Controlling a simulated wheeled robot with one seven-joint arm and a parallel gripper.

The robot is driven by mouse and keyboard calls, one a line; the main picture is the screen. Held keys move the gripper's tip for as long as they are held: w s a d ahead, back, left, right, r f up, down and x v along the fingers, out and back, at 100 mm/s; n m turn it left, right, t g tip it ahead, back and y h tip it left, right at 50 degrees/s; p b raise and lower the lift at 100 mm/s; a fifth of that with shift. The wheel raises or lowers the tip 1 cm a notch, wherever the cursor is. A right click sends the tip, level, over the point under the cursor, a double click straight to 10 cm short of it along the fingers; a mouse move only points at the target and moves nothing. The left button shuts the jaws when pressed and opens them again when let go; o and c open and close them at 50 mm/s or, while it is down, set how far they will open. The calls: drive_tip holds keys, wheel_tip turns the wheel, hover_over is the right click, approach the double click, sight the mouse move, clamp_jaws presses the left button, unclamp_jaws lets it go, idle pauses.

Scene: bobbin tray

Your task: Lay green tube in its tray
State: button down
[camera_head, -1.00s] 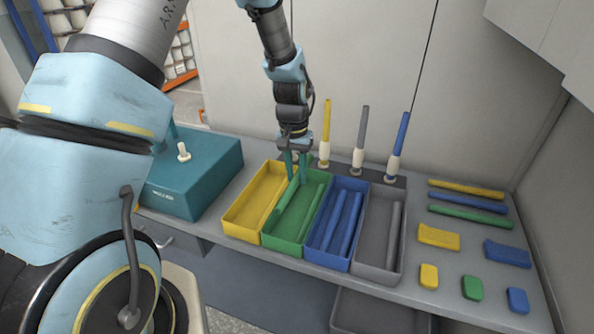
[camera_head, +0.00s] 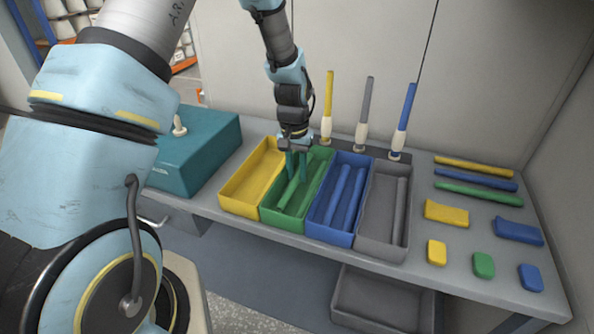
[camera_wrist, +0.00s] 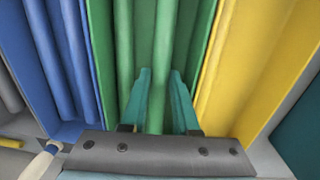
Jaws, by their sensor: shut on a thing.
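My gripper (camera_head: 297,172) reaches down into the green tray (camera_head: 285,222), its teal fingers below the rim. In the wrist view its fingers (camera_wrist: 161,95) are shut on a green tube (camera_wrist: 165,45), which runs lengthwise along the tray between them. A second green tube (camera_wrist: 123,45) lies beside it, roughly parallel. Whether the held tube touches the tray floor I cannot tell. In the head view the fingers partly hide the tubes in the green tray. Another green tube (camera_head: 478,194) lies on the table at the right.
The yellow tray (camera_head: 238,207) adjoins on the left, empty. The blue tray (camera_head: 328,236) with blue tubes and the grey tray (camera_head: 381,250) with a grey tube adjoin on the right. Upright yellow, grey and blue rods (camera_head: 403,120) stand behind. A teal box (camera_head: 200,160) stands left.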

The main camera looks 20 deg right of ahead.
drive_tip(key=c, duration=0.6)
unclamp_jaws()
drive_tip(key=r+p, duration=0.1)
drive_tip(key=r, duration=0.5)
drive_tip(key=r+p, duration=0.1)
drive_tip(key=r, duration=0.5)
drive_tip(key=w+r+p, duration=0.1)
drive_tip(key=r, duration=0.5)
drive_tip(key=shift+a+r+p, duration=0.2)
drive_tip(key=shift+r+p, duration=0.15)
drive_tip(key=shift+r, duration=0.05)
